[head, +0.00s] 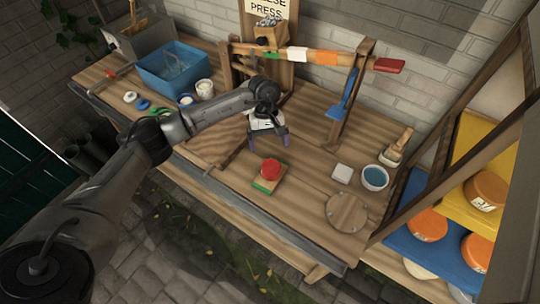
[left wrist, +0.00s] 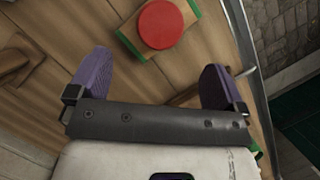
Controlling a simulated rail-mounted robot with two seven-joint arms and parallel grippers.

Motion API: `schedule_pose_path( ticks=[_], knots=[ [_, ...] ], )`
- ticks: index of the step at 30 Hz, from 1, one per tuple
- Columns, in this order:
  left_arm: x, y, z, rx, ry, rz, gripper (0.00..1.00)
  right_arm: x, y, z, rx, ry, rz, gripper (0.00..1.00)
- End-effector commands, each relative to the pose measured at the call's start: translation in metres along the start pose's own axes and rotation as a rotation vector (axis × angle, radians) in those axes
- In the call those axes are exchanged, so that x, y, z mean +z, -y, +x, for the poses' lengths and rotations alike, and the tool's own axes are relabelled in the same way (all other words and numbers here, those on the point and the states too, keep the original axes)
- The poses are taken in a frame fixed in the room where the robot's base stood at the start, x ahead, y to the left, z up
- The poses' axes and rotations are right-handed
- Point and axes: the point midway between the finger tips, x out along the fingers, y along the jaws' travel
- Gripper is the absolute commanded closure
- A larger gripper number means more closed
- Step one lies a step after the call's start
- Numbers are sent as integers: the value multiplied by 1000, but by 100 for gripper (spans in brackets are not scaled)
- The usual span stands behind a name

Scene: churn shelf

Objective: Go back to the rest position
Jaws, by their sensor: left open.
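My left gripper (head: 268,141) is open above the wooden workbench (head: 310,140), its purple fingertips spread with nothing between them. In the left wrist view the two purple fingers (left wrist: 150,85) stand wide apart. A round red thing (head: 270,169) sits on a small wooden board with green edges (head: 267,187), a little in front of the gripper. The red thing also shows in the left wrist view (left wrist: 160,25), beyond the fingertips and apart from them. My right gripper is in neither view.
A wooden press with a striped lever (head: 325,57) and a blue hanging handle (head: 342,96) stands behind. A blue basin (head: 174,68) is at the left. A bowl (head: 375,178), a white block (head: 342,173) and a round board (head: 346,212) are right. A shelf holds orange-topped rounds (head: 427,225).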

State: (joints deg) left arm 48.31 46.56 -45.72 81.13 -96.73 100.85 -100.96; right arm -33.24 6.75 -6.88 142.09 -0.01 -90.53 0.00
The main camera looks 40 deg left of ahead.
Motion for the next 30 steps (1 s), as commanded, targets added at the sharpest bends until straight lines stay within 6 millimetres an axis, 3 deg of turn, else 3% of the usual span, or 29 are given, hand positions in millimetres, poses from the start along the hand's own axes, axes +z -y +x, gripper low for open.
schedule_pose_path(
  ticks=[3,9,18,22,26,30],
  knots=[
    [0,0,-18,1,-1,-1,3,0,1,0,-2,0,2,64],
    [0,0,-34,-1,0,-1,3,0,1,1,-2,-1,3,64],
    [0,0,-39,0,1,-9,3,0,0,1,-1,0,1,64],
    [0,0,-39,4,0,-95,3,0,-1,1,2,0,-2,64],
    [-5,-27,-41,172,-7,-281,3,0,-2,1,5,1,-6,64],
    [-4,-72,-56,460,85,-480,3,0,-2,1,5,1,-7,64]
  ],
)
